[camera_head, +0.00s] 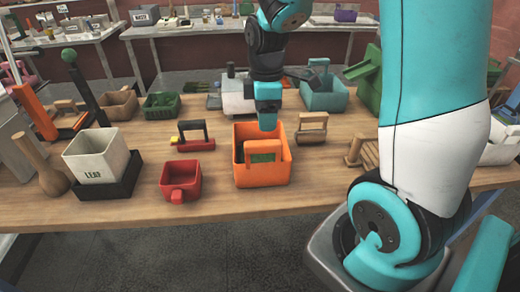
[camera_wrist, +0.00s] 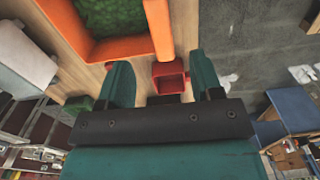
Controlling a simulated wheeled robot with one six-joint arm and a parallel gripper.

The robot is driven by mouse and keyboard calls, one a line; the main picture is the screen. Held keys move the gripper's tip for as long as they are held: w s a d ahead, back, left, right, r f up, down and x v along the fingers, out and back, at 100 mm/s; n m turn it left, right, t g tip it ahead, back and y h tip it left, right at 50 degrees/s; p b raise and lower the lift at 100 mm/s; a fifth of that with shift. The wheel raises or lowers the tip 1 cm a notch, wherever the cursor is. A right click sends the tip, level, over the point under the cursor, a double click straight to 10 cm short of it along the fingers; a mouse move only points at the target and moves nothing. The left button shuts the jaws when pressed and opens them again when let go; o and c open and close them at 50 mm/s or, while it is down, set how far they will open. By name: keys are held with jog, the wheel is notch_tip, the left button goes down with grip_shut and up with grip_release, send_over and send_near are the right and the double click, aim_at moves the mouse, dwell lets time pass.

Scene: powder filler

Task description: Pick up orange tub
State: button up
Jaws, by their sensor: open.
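The orange tub (camera_head: 263,178) stands upright on the wooden table, near its front edge. It has an orange handle and green contents inside. In the wrist view its orange rim (camera_wrist: 122,47) and green contents fill the upper left, partly cut off by the frame. My gripper (camera_head: 268,122) is above the tub in the head view, pointing down. In the wrist view my gripper (camera_wrist: 161,62) has its two teal fingers apart with nothing held between them. The tub lies beyond and to the left of the fingertips there. Contact with the handle cannot be seen.
A red cup (camera_head: 181,181) stands left of the tub; it also shows between the fingers in the wrist view (camera_wrist: 168,84). A wooden-handled block (camera_head: 312,131) is close on the right. A red-and-black tool (camera_head: 193,138) lies behind left. A teal basket (camera_head: 325,95) stands behind right.

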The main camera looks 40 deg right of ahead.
aim_at(263, 142)
notch_tip(263, 142, down, 6)
jog(key=shift+r+p, duration=0.2)
jog(key=shift+p, duration=0.1)
jog(key=shift+w+a+f+p, duration=0.15)
jog(key=shift+f+p, duration=0.3)
jog(key=shift+f, duration=0.95)
jog(key=shift+s+a+f+p, duration=0.1)
jog(key=shift+f+p, duration=0.3)
jog(key=shift+f, duration=0.95)
jog(key=shift+w, duration=0.1)
grip_shut()
